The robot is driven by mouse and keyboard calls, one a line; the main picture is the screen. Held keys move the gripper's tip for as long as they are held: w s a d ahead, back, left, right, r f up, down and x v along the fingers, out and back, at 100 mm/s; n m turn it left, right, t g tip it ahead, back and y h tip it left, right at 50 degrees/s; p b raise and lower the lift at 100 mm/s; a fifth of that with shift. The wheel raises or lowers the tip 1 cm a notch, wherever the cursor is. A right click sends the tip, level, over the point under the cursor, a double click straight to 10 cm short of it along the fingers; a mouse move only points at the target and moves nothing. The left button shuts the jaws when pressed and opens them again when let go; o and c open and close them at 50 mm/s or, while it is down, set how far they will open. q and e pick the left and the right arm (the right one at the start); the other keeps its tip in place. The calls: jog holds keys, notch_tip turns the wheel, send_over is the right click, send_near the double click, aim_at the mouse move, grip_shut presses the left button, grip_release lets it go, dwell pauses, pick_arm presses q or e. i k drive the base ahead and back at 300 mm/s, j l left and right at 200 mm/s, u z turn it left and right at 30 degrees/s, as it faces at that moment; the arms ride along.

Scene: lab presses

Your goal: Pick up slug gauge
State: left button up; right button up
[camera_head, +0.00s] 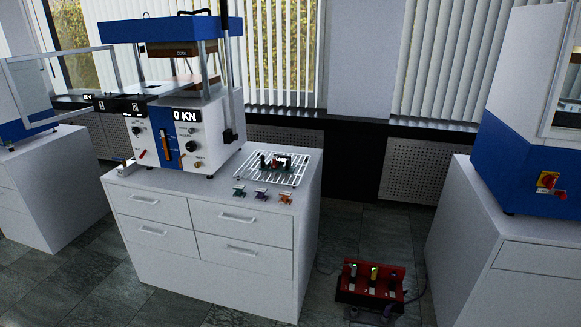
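I cannot tell for certain which object is the slug gauge. A small dark piece with red parts (276,162) lies on a white wire rack (300,174) at the right of the middle cabinet top. Three small coloured pieces sit in a row along the cabinet's front edge: a teal one (239,191), a purple one (260,195) and an orange one (285,198). They are too small to make out in detail. Neither of my grippers shows in this view.
A red box with coloured lights (368,285) lies on the floor. Another machine (525,150) stands at right. Floor between cabinets is partly clear.

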aim_at(281, 159)
jog(key=i+j+z, duration=0.15)
jog(key=i+j, duration=0.25)
jog(key=i, duration=0.4)
jog(key=i+j+z, duration=0.2)
jog(key=i+j, duration=0.3)
jog(key=i, duration=0.25)
jog(key=i+j+z, duration=0.15)
jog(key=i+j, duration=0.45)
jog(key=i, duration=0.1)
